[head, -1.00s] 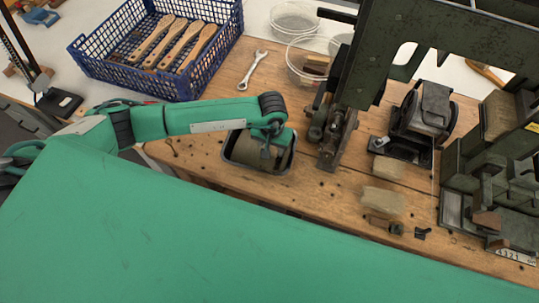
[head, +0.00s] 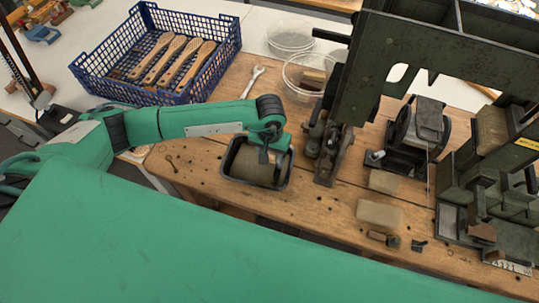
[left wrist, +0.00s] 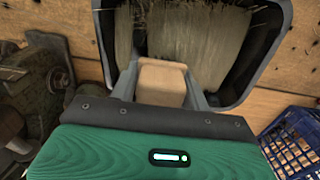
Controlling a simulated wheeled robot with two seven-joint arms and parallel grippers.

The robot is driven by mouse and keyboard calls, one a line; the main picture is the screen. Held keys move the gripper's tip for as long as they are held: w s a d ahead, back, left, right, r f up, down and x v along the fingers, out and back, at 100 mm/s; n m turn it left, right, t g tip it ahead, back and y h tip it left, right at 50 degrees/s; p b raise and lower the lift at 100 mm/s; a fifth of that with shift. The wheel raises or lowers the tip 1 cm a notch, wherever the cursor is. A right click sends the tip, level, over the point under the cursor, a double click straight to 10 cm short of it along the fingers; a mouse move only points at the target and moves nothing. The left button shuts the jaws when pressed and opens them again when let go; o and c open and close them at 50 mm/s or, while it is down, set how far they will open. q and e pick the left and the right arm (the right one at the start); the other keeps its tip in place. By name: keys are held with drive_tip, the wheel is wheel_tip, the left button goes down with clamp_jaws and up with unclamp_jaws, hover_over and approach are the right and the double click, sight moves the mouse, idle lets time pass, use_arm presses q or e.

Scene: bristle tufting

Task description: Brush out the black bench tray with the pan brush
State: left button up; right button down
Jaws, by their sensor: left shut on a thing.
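The black bench tray (head: 237,178) stands on the wooden bench, left of the dark green machine. In the left wrist view the tray's rim (left wrist: 273,58) frames pale bristles (left wrist: 205,38). My left gripper (head: 268,152) is over the tray's right part. In the left wrist view my left gripper (left wrist: 162,90) is shut on the wooden handle of the pan brush (left wrist: 162,82). The brush's lower end is inside the tray, and I cannot tell its bristles clearly from the loose bristles. My right gripper is not in view.
A blue crate (head: 88,83) with several wooden brush bodies stands behind left. A wrench (head: 252,82) and clear bowls (head: 305,72) lie behind the tray. The green machine (head: 420,42) blocks the right. Pale blocks (head: 379,214) lie at right front.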

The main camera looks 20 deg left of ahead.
use_arm(q)
drive_tip(key=shift+r, duration=0.45)
drive_tip(key=shift+r+p, duration=0.6)
drive_tip(key=shift+r, duration=0.8)
